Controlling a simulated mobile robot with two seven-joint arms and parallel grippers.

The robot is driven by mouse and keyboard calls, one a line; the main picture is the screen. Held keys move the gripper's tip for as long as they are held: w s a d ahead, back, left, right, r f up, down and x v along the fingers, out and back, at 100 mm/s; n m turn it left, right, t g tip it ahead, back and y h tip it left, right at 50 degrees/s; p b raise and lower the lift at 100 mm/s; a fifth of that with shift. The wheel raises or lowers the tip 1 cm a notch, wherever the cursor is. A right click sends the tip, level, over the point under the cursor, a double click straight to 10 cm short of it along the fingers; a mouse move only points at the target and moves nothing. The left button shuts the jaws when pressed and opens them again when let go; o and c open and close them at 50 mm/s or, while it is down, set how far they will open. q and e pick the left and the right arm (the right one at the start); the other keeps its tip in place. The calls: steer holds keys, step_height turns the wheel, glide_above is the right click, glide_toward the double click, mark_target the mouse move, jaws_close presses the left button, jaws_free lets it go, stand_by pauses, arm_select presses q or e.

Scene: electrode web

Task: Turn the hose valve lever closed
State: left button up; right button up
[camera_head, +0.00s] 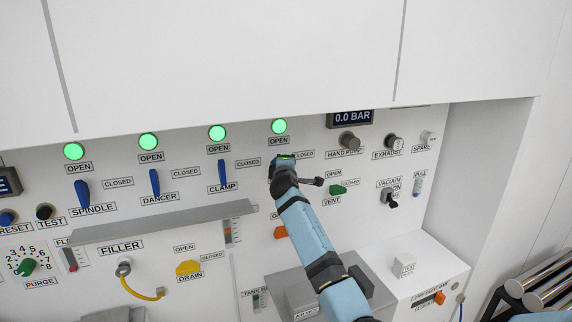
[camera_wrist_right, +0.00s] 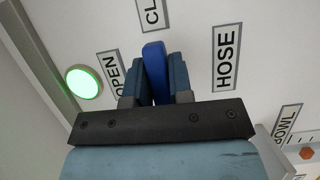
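The hose valve lever (camera_wrist_right: 153,60) is a blue bar in the right wrist view, between the OPEN label (camera_wrist_right: 111,75) and the HOSE label (camera_wrist_right: 226,57). A cut-off label starting with CL (camera_wrist_right: 152,14) is above it. My right gripper (camera_wrist_right: 158,72) has one finger on each side of the lever, close against it, and appears shut on it. In the head view my right gripper (camera_head: 283,161) is at the panel, below the fourth green lamp (camera_head: 279,126), and hides the lever. The lever's exact angle is hard to tell. My left gripper is not in view.
Blue spindle (camera_head: 82,193), dancer (camera_head: 154,182) and clamp (camera_head: 222,172) levers stand upright to the left. A grey ledge (camera_head: 160,224) juts out below them. A green vent knob (camera_head: 338,190) is to the right. The display (camera_head: 350,118) reads 0.0 BAR.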

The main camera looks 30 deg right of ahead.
steer(key=o, duration=0.3)
steer(key=shift+o, duration=0.2)
steer(key=b+v, duration=0.2)
steer(key=v, duration=1.1)
steer(key=shift+s+a, duration=0.25)
steer(key=shift+s, duration=0.1)
steer(key=s+a+f+m+y+p, duration=0.1)
steer(key=s+a+f+y, duration=0.45)
steer(key=f, duration=0.65)
steer(key=s+a+f+y+p, duration=0.1)
steer(key=s+a+f+y, duration=0.2)
steer(key=s+a+f, duration=0.7)
steer(key=s+a+f+m+g+y, duration=0.1)
steer(key=s+a+f+m+y, duration=0.1)
steer(key=s+f, duration=0.4)
steer(key=s+a+f+m+g+y+p, duration=0.1)
steer(key=s+f, duration=0.6)
steer(key=s, duration=0.8)
steer(key=a+m+g+y, duration=0.1)
steer(key=a+m+y, duration=0.1)
steer(key=a+m, duration=0.1)
steer(key=shift+s+a+m+g+p, duration=0.25)
steer(key=shift+a+m+g+p, duration=0.05)
steer(key=shift+a, duration=0.45)
